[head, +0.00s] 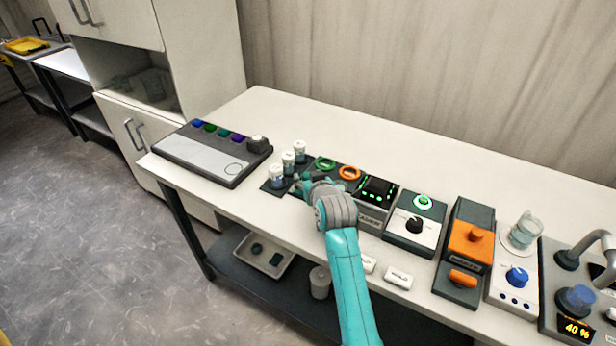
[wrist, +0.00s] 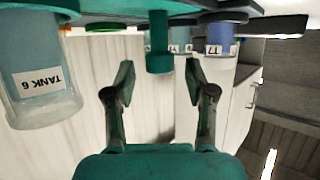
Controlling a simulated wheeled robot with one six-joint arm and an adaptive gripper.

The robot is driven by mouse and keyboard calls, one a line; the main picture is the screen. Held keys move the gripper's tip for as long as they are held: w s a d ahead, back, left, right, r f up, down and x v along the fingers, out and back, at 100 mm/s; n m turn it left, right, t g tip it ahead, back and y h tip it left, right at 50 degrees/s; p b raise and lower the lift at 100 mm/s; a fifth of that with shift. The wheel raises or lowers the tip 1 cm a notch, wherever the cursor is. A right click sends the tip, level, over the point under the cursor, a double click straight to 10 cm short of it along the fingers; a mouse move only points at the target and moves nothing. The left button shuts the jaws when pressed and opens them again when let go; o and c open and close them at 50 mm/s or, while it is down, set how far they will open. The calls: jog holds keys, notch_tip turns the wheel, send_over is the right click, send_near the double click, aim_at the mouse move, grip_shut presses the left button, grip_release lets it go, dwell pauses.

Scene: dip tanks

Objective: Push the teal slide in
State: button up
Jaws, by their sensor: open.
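The likely teal slide (head: 223,133) is one of several coloured tabs along the back edge of the grey slide box (head: 200,158) at the table's left end. It stands between a green tab and a purple tab; its depth in the box is too small to tell. My gripper (head: 302,181) is to the right of the box, low over the table beside the small tanks, and apart from the slide. In the wrist view my gripper (wrist: 158,82) is open, its fingers spread with nothing between them. A teal cylinder (wrist: 160,45) shows beyond the fingers; I cannot tell what it is.
Labelled tanks (head: 289,160) stand close to my gripper; one reads TANK 6 in the inverted wrist view (wrist: 42,85). A dark block (head: 257,144) sits on the box's right end. Devices with knobs (head: 415,222) line the table rightward. Table behind them is clear.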

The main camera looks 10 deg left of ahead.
jog(key=shift+w+a+f, duration=0.2)
jog(key=shift+w+a, duration=0.05)
jog(key=shift+w, duration=0.2)
grip_shut()
jog(key=shift+s+d, duration=0.3)
jog(key=shift+d, duration=0.55)
jog(key=shift+s+d, duration=0.3)
jog(key=shift+d, duration=0.5)
grip_release()
